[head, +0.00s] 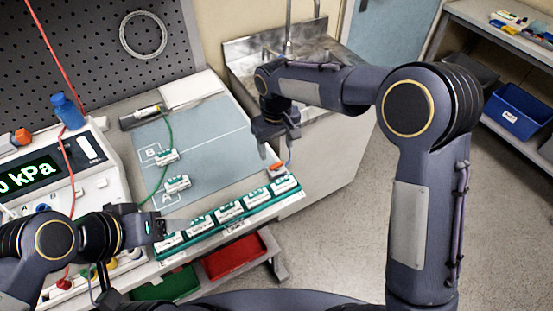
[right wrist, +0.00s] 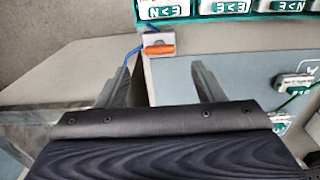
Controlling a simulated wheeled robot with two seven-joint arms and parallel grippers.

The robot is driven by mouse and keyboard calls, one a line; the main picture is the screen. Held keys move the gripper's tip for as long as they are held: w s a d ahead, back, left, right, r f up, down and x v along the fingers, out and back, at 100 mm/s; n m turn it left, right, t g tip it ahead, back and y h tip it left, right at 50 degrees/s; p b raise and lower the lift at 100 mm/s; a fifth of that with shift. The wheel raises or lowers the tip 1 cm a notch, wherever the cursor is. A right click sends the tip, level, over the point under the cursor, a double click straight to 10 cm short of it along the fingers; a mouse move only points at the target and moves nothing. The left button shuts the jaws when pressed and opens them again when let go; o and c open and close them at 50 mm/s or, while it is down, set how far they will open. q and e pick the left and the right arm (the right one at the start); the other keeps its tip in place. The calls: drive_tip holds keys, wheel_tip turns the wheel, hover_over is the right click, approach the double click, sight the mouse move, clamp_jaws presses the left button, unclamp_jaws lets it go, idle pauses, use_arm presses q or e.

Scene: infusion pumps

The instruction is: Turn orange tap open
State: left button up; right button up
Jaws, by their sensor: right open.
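The orange tap (head: 277,166) sits on a small white block near the right end of the row of pumps, with a blue tube beside it. In the right wrist view the orange tap (right wrist: 158,50) lies crosswise, ahead of and between the fingers. My right gripper (head: 272,150) is open and empty just above and beside the tap; its two fingers show apart in the right wrist view (right wrist: 165,82), not touching the tap. My left gripper (head: 180,228) is at the left end of the pump row; its jaws are too unclear to read.
Several white and green pumps (head: 229,211) stand in a green rack along the bench's front edge. A blue-grey mat (head: 210,140) lies behind them with two more units on it. A red bin (head: 232,258) is below. A metal sink (head: 240,62) is behind my right arm.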

sight(277, 164)
wheel_tip(277, 164, down, 6)
drive_tip(key=shift+f+p, duration=0.15)
drive_tip(key=shift+p, duration=0.35)
drive_tip(key=c, duration=1)
